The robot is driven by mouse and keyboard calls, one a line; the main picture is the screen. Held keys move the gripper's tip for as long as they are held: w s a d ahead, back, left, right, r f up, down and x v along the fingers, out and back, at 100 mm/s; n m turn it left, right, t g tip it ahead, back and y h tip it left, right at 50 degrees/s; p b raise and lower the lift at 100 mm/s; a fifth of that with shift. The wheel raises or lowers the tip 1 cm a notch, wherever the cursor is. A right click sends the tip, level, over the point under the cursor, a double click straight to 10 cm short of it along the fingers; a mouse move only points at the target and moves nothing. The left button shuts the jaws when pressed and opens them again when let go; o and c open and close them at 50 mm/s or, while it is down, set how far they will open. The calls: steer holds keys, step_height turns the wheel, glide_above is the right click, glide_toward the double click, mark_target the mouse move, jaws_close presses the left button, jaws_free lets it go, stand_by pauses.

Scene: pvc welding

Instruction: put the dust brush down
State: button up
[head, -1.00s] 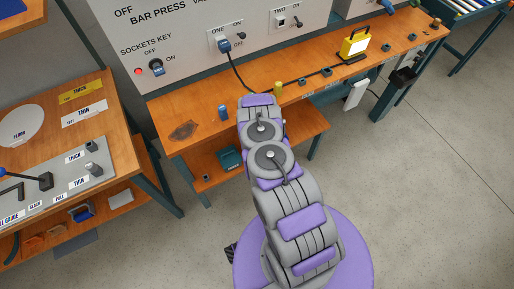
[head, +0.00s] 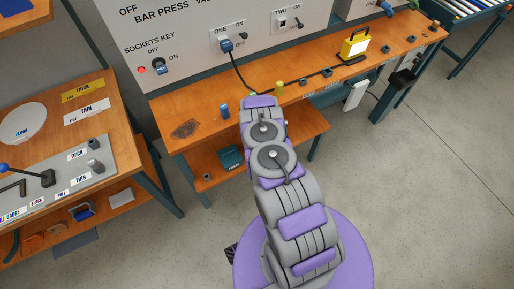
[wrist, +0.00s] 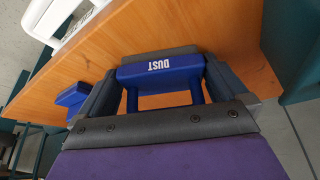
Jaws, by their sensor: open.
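The dust brush (wrist: 160,70) is blue, with the word DUST upside down on its handle. In the wrist view it sits between the two fingers of my gripper (wrist: 162,90), over or on an orange wooden surface. A dark grey strip runs behind the handle. My gripper is open around the brush; I cannot tell whether the fingers touch its ends or whether it rests fully on the wood. In the head view my own arm hides the gripper and the brush at the workbench (head: 200,108).
Another blue object (wrist: 73,96) is left of the fingers, and a white object (wrist: 62,20) is at upper left. On the bench stand a small blue item (head: 225,111), a yellow cylinder (head: 279,87) and a yellow lamp (head: 355,46). A side table (head: 95,130) is at left.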

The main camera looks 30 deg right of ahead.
steer(key=p+v, duration=0.5)
steer(key=v, duration=0.7)
